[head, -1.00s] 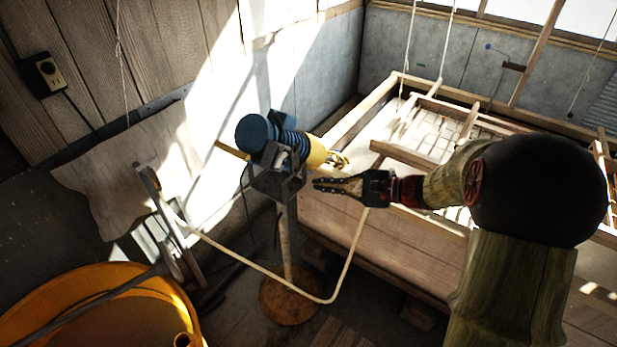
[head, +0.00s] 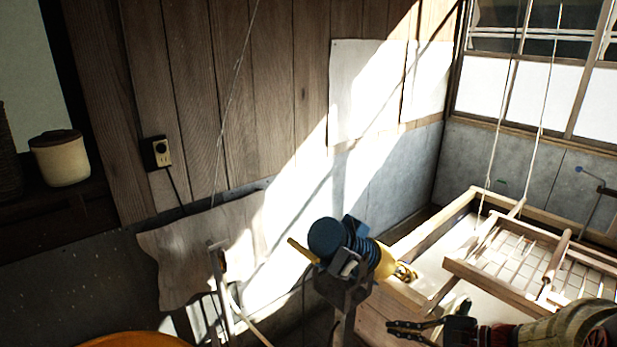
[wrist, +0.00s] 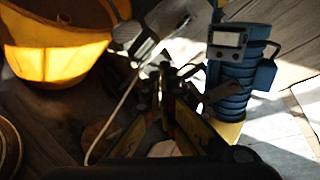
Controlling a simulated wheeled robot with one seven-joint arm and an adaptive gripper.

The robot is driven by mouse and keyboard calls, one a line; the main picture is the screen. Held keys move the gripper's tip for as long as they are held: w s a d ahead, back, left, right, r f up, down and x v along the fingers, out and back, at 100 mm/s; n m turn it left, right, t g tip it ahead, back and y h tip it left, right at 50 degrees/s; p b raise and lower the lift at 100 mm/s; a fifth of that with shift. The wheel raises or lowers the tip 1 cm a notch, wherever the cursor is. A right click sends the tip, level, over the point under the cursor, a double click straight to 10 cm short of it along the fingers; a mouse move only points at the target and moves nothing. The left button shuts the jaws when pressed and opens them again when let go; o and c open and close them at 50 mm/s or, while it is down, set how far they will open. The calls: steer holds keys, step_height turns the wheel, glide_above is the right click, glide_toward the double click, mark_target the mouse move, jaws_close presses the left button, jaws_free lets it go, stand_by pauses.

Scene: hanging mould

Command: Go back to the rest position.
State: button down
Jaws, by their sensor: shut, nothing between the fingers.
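My gripper (head: 392,329) is at the lower right of the head view, its fingers pointing left, shut and empty. It is just below and to the right of a blue and yellow device (head: 345,248) on a stand, and apart from it in the head view. In the wrist view my gripper's fingers (wrist: 166,75) point away from the camera, with the blue ribbed device (wrist: 232,80) to their right. My arm reaches in from the lower right corner of the head view.
A wooden vat (head: 408,295) with a slatted mould frame (head: 520,262) hung on cords stands at the right. An orange tub (head: 125,340) shows at the lower left. An outlet (head: 158,152) is on the plank wall. A lidded pot (head: 60,160) sits on a shelf at left.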

steer(key=s+a+f+n+g+h+b, duration=0.25)
steer(key=s+n+g+h, duration=0.45)
steer(key=s, duration=0.9)
steer(key=s+a+r+n+t+h+b, duration=0.1)
steer(key=s+a+r+n+t+h, duration=0.1)
steer(key=r+n, duration=0.2)
steer(key=s+a+r+n+t+h, duration=0.1)
steer(key=s+r+n+t, duration=0.1)
steer(key=r+n, duration=0.3)
steer(key=shift+s+a+t+h+b, duration=0.2)
steer(key=shift+a+t+h+b, duration=0.15)
steer(key=shift+t+h, duration=0.05)
